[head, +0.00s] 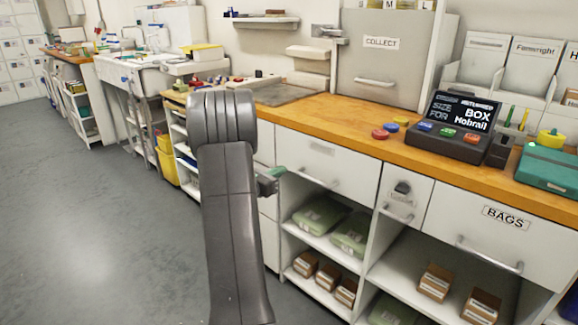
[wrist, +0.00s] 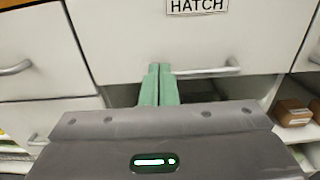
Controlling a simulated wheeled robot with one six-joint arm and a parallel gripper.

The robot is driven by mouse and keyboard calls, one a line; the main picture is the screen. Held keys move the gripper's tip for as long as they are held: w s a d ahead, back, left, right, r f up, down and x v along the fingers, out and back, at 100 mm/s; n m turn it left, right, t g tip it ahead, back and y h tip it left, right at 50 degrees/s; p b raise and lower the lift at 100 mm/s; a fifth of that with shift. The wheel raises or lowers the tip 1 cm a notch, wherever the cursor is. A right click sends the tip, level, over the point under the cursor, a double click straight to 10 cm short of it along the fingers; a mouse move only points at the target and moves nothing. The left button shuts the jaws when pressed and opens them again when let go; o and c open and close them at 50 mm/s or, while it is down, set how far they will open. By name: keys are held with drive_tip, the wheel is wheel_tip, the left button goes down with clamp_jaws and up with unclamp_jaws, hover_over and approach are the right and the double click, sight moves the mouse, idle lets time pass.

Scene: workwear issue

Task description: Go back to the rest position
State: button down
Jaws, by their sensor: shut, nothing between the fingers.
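My gripper (head: 277,172) is in front of the counter's drawers in the head view, to the right of my dark grey arm. In the wrist view its two green fingers (wrist: 155,84) are together, with nothing between them. I cannot tell whether the fingers touch that front.
The wooden counter (head: 345,115) carries a screen box (head: 455,125), coloured discs (head: 381,134) and a teal case (head: 550,168). Open shelves below hold green packs (head: 320,214) and brown boxes (head: 436,283). The grey floor (head: 90,220) at left is clear.

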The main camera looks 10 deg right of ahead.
sight(306, 157)
drive_tip(key=v, duration=0.3)
drive_tip(key=shift+s+a, duration=0.2)
drive_tip(key=shift+a, duration=0.1)
drive_tip(key=x, duration=1.4)
drive_tip(key=shift+r, duration=0.1)
